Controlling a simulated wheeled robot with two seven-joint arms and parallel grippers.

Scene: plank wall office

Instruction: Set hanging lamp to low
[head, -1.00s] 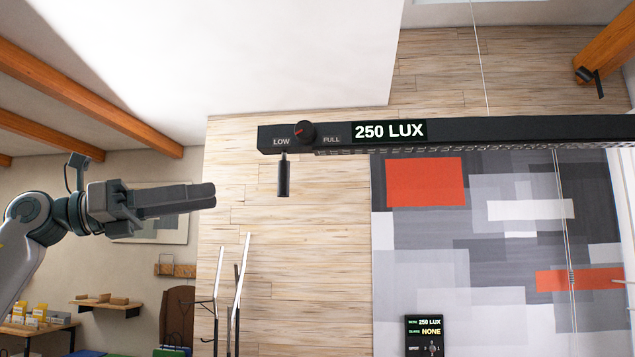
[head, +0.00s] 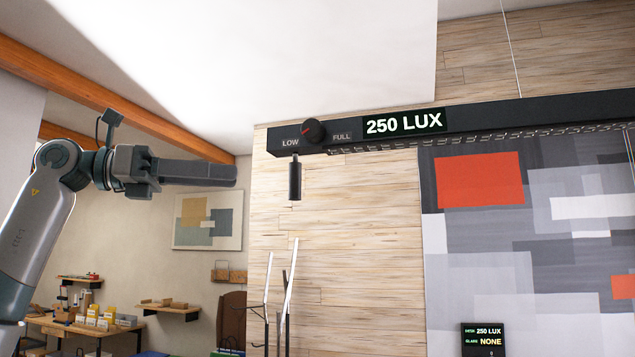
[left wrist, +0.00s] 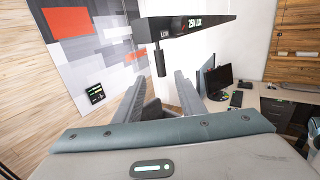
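The hanging lamp (head: 480,122) is a long dark bar hung on thin wires at the upper right of the head view. Near its left end are a round black knob (head: 314,130) with a red mark on its left side, the words LOW and FULL, and a lit display (head: 404,123) reading 250 LUX. A black cylindrical pull handle (head: 295,179) hangs below LOW. My left gripper (head: 237,175) is left of the handle, apart from it. In the left wrist view its two fingers (left wrist: 158,88) are spread and empty, with the handle (left wrist: 160,62) beyond them. My right gripper is out of view.
A small wall panel (head: 483,340) reads 250 LUX and NONE. A metal stand with upright prongs (head: 289,295) is below the lamp. Shelves and a table with small boxes (head: 100,322) are at lower left. The wrist view shows a desk with a monitor (left wrist: 218,78).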

